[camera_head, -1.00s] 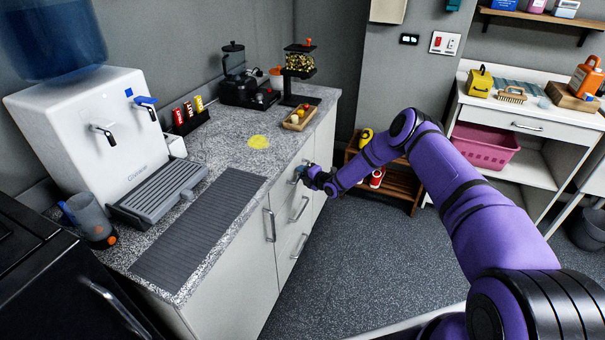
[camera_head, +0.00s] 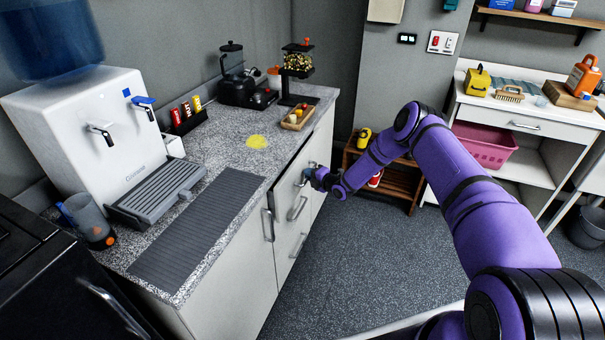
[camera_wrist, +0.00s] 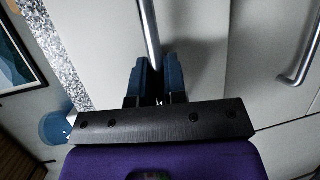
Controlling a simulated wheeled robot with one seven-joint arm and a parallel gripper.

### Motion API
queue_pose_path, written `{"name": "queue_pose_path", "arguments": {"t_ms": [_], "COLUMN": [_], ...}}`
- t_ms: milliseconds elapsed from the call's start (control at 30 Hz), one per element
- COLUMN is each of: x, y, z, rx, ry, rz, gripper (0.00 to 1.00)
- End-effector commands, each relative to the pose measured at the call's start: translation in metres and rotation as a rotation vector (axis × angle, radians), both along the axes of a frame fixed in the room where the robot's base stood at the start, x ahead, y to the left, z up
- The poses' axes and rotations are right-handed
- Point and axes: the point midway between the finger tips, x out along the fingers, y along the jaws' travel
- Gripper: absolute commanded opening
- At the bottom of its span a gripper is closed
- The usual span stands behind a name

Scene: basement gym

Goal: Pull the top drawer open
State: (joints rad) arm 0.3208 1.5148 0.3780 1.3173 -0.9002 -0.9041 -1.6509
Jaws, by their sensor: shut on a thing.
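The top drawer (camera_head: 284,184) is in the counter cabinet, just under the speckled worktop, and stands slightly out with a dark gap along its top edge. My gripper (camera_head: 308,174) is at the drawer front. In the wrist view, my gripper (camera_wrist: 158,82) has its two blue fingers shut on the metal bar handle (camera_wrist: 149,30). In the head view the fingers and part of the handle are small and partly hidden by my wrist.
The lower drawer handle (camera_head: 297,208) and a cabinet door handle (camera_head: 268,225) stick out close by. A wooden tray of fruit (camera_head: 297,118) sits on the worktop above. The dark floor (camera_head: 350,255) before the drawers is clear. A wooden shoe rack (camera_head: 400,180) stands behind my arm.

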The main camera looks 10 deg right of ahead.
Motion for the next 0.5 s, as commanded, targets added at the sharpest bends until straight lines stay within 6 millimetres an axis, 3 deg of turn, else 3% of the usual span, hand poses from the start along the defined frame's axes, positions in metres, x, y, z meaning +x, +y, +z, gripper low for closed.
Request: {"name": "queue_pose_path", "arguments": {"t_ms": [500], "x": [-0.084], "y": [-0.116], "z": [0.0], "rx": [-0.002], "ry": [0.002], "rz": [-0.001], "gripper": [0.0]}}
